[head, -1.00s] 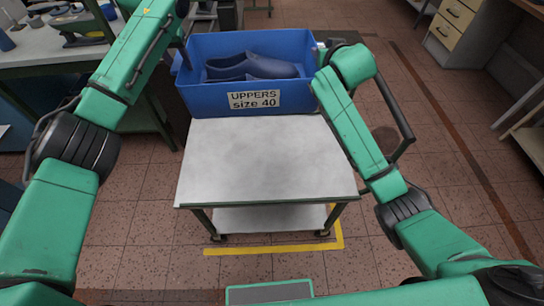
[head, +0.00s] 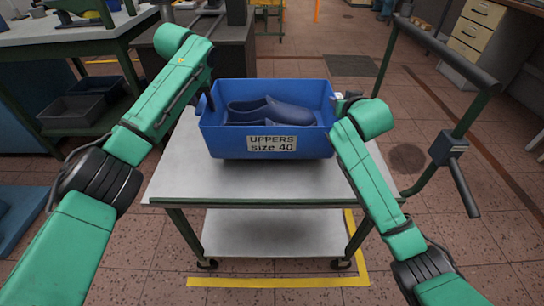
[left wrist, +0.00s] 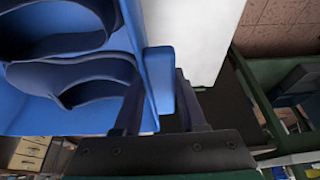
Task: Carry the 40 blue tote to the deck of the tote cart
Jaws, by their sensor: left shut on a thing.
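The blue tote (head: 222,142), labelled "UPPERS size 40", is level over the back half of the tote cart's pale deck (head: 240,186). Dark blue shoe-shaped uppers (head: 270,110) lie in it. I cannot tell whether its base touches the deck or hangs just above. My left gripper (head: 208,97) is shut on the tote's left wall; the left wrist view shows its fingers on either side of the blue wall (left wrist: 160,85). My right gripper (head: 342,103) is at the right wall, its fingertips mostly hidden, and the tote moves with it.
The cart has a lower shelf (head: 275,232) and a dark push handle (head: 445,48) at the right. A workbench (head: 70,32) with grey bins (head: 75,108) below stands at the left. Yellow floor tape (head: 280,282) runs under the cart. The front deck is bare.

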